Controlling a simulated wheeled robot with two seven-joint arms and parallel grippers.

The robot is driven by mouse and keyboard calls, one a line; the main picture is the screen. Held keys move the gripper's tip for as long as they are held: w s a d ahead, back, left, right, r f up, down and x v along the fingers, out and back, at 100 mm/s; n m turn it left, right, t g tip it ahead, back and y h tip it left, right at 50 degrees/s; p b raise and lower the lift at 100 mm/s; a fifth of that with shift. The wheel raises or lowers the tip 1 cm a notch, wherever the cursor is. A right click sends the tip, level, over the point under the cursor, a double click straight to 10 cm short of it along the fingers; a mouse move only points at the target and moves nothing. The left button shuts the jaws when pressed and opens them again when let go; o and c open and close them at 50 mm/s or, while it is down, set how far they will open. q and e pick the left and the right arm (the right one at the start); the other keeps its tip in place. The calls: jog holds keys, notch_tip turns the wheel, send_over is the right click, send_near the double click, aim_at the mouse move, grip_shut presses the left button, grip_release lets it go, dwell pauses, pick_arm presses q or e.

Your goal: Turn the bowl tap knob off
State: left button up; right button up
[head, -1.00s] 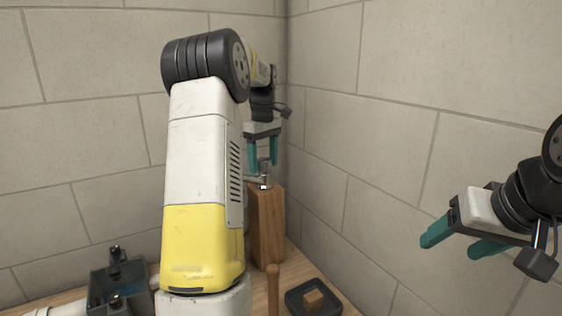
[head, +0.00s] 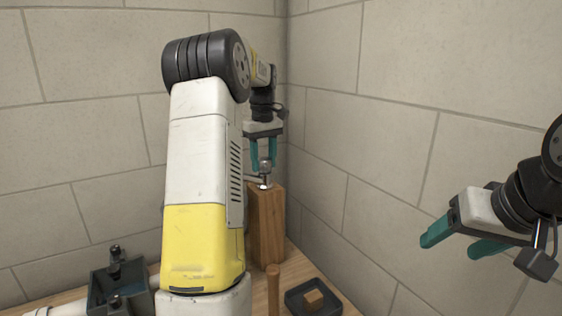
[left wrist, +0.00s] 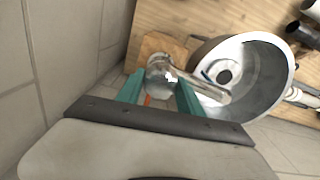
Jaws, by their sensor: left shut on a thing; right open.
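The bowl tap (head: 264,178) is shiny metal and stands on top of an upright wooden block (head: 267,228) in the corner. Its round knob (left wrist: 160,77) sits between my left fingertips in the left wrist view, and the spout (left wrist: 212,91) points right over the metal bowl (left wrist: 268,72). My left gripper (head: 264,160) points down from above and is shut on the knob. My left arm hides the bowl in the head view. My right gripper (head: 462,240) is open and empty in front of the right wall, away from the tap.
A dark tray (head: 292,300) with a small wooden cube (head: 313,299) lies on the wooden bench. A wooden peg (head: 273,290) stands beside it. A dark basin-like box (head: 104,288) stands at the lower left. Tiled walls rise close behind and right of the tap.

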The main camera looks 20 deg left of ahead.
aim_at(265, 158)
pick_arm(q)
jog(key=m, duration=0.6)
jog(key=shift+w, duration=0.1)
jog(key=m, duration=0.6)
jog(key=shift+d, duration=0.1)
jog(key=shift+r, duration=0.1)
dwell(0.3)
jog(key=o, duration=1.4)
notch_tip(265, 158, up, 8)
jog(key=shift+f, duration=0.15)
